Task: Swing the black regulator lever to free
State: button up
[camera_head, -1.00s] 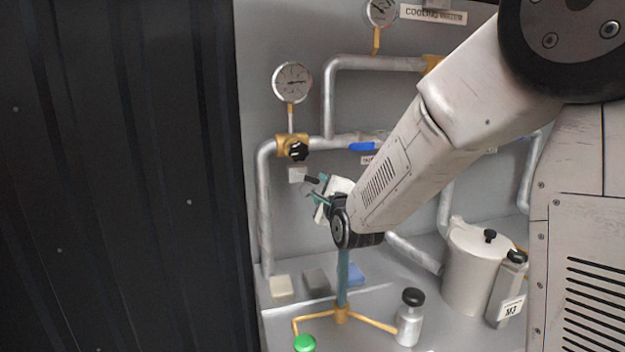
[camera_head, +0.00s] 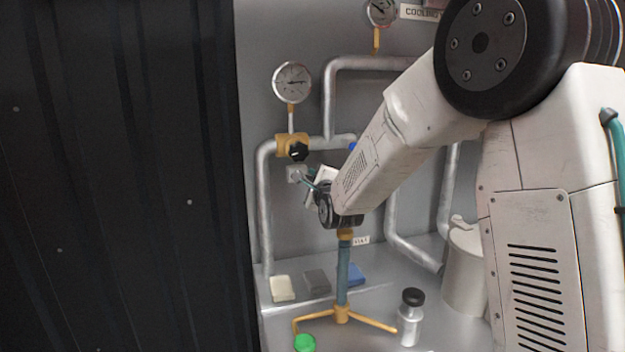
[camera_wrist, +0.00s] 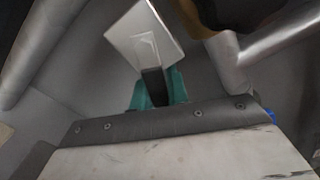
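The black regulator lever (camera_wrist: 153,85) shows in the wrist view, sticking out from a pale square plate (camera_wrist: 145,35). In the head view the plate (camera_head: 295,174) sits on the back panel below a black knob, and the lever is mostly hidden by my gripper. My gripper (camera_head: 308,184) is at the plate. In the wrist view its teal fingers (camera_wrist: 158,92) show on both sides of the lever's near end. Whether they press on the lever or stand slightly apart from it is not clear.
The black round knob (camera_head: 298,151) on a brass valve sits just above the plate, under a gauge (camera_head: 292,82). Grey pipes (camera_head: 265,210) run close to the left. Below stand a brass-legged post (camera_head: 342,290) and a black-capped bottle (camera_head: 411,315). A dark wall (camera_head: 120,180) fills the left.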

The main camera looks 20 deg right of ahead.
grip_shut()
jog(key=shift+d+r+n, duration=0.1)
jog(key=shift+r+n, duration=0.35)
jog(key=shift+n, duration=0.75)
jog(key=shift+d+r+n, duration=0.1)
jog(key=shift+r+n, duration=0.35)
jog(key=shift+n, duration=0.75)
jog(key=o, duration=0.6)
grip_release()
jog(key=shift+s, duration=0.1)
jog(key=s, duration=0.7)
jog(key=shift+s, duration=0.35)
